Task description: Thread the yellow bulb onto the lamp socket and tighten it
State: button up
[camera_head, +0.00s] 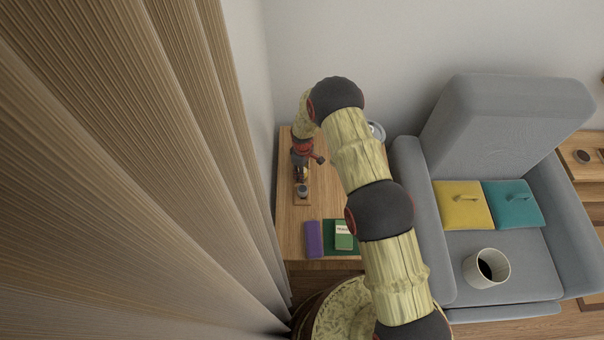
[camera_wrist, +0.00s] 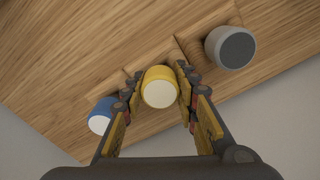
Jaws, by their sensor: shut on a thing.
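The yellow bulb (camera_wrist: 160,87), with a pale round end facing the camera, sits between the two fingers of my gripper (camera_wrist: 159,92) in the wrist view. My gripper is shut on it. In the head view my gripper (camera_head: 302,172) points down over the wooden table, with a bit of yellow at its tip. Whether the bulb touches the wood below is hidden. I cannot make out a lamp socket for certain in either view.
A blue piece with a white end (camera_wrist: 101,115) is close left of my gripper; a grey round piece (camera_wrist: 231,47) is to the right. The table (camera_head: 289,231) also holds a purple box (camera_head: 314,239) and a green box (camera_head: 343,236). A curtain (camera_head: 150,150) hangs left; a grey armchair (camera_head: 500,260) stands right.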

jog(key=shift+r+p, duration=1.05)
jog(key=shift+r, duration=1.45)
jog(key=shift+c, duration=0.2)
jog(key=w+d+r+p, duration=0.3)
jog(key=w+d+r, duration=0.1)
jog(key=d+r, duration=0.6)
jog(key=w+d+r+p, duration=0.4)
jog(key=d+r, duration=0.7)
jog(key=d, duration=0.5)
jog(key=shift+w+d, duration=0.15)
jog(key=shift+w, duration=0.45)
jog(key=shift+r, duration=0.1)
jog(key=shift+f+b, duration=1.15)
jog(key=shift+f, duration=0.95)
jog(key=shift+f+b, duration=0.8)
jog(key=shift+f, duration=0.15)
